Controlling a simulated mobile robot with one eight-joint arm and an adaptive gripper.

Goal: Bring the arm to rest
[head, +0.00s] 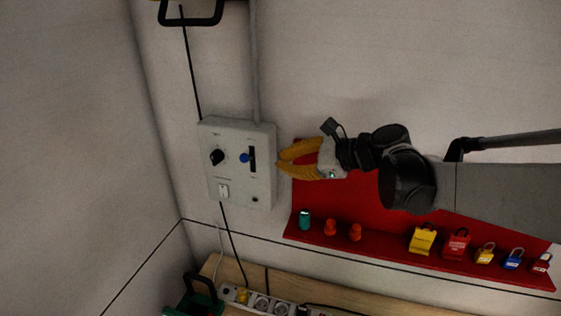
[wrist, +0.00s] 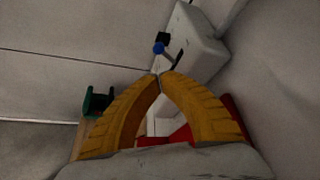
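My gripper (head: 280,161) has two yellow fingers and is stretched out to the left in the head view, just right of a grey control box (head: 236,190). In the wrist view the fingertips (wrist: 160,75) come together, with nothing seen between them. The control box also shows in the wrist view (wrist: 203,50), beyond the fingertips. It carries a black knob (head: 216,157), a blue-tipped lever (head: 245,157) and a white switch (head: 223,191). A gap shows between fingers and box in the head view; the exact distance is unclear.
A red board with a ledge (head: 400,259) is behind and below my arm, holding a teal cylinder (head: 305,219), orange pieces (head: 330,227) and several padlocks (head: 485,253). Below are a wooden bench (head: 235,270) and a power strip (head: 262,303).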

